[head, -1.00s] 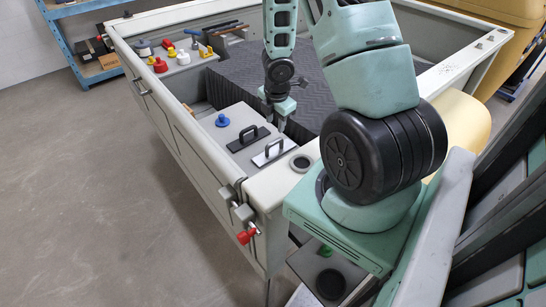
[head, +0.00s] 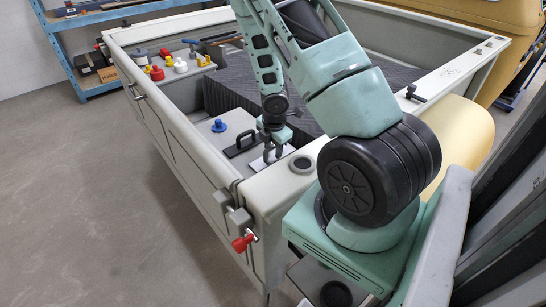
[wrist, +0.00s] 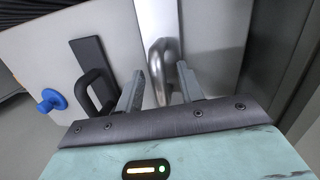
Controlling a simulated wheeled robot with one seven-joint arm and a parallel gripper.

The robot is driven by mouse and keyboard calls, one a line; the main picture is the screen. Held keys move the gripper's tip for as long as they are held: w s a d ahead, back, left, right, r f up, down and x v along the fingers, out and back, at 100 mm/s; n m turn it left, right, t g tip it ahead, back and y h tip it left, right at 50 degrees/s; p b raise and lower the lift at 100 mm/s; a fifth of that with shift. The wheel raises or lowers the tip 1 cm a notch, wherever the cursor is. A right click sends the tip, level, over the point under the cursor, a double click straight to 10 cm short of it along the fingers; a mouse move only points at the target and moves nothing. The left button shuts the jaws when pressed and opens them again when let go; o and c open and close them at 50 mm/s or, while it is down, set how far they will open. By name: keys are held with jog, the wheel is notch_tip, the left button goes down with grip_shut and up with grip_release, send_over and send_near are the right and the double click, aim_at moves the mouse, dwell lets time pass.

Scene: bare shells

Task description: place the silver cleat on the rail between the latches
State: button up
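The silver cleat (wrist: 160,62) is a shiny arched handle on a pale plate. In the head view its plate (head: 258,165) lies on the grey deck inside the near corner of the shell. My gripper (head: 271,150) is pointed down over it. In the wrist view my gripper (wrist: 160,80) has its fingers apart on either side of the arch, with a gap at the left finger; contact at the right finger is unclear. The left rail (head: 180,125) has a grey latch (head: 238,216) near its close end and another latch (head: 135,90) farther back.
A black cleat (head: 241,144) stands left of the silver one, with a blue knob (head: 219,126) beyond it. A round fitting (head: 302,164) sits on the corner right of my gripper. Several coloured knobs stand on the far ledge (head: 190,68). A red knob (head: 243,243) hangs below the near latch.

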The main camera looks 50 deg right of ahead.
grip_shut()
